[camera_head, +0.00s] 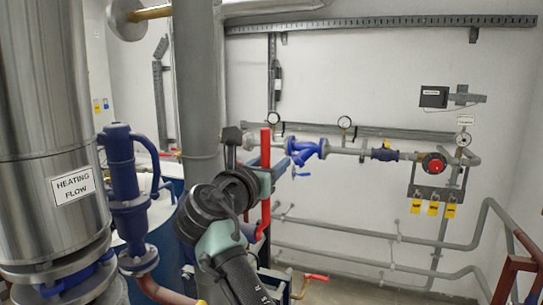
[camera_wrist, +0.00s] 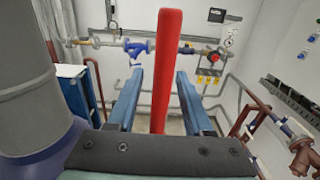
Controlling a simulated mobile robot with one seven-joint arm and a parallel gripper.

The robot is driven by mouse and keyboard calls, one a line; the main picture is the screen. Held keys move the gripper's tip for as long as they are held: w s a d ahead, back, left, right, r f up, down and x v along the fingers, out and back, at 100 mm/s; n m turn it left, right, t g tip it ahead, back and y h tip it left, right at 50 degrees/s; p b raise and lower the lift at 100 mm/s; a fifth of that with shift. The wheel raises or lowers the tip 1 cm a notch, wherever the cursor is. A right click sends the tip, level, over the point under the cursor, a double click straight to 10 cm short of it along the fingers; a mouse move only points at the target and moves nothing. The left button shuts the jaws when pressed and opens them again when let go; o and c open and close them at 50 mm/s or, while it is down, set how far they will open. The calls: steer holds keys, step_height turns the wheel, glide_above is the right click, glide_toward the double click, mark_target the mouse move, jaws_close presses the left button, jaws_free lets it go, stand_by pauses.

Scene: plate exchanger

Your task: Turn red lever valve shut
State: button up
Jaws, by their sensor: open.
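The red lever (camera_wrist: 166,60) is a long straight bar, upright in the wrist view, standing between the two blue fingers of my gripper (camera_wrist: 160,72). Gaps show on both sides of it, and the fingers are open around it rather than closed on it. In the head view the red lever (camera_head: 265,190) stands nearly vertical beyond my dark wrist, with my gripper (camera_head: 264,160) at its upper part. The valve body that the lever belongs to is hidden behind my arm.
A large grey pipe (camera_wrist: 28,75) fills the left of the wrist view. A blue pump-like fitting (camera_head: 128,185) and a steel column labelled HEATING FLOW (camera_head: 50,130) stand left. Wall pipes with a red round knob (camera_head: 435,165) run behind. Another red handle (camera_head: 317,277) lies low.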

steer(key=shift+w+d, duration=0.1)
steer(key=shift+w, duration=0.1)
jaws_close()
stand_by(1.4)
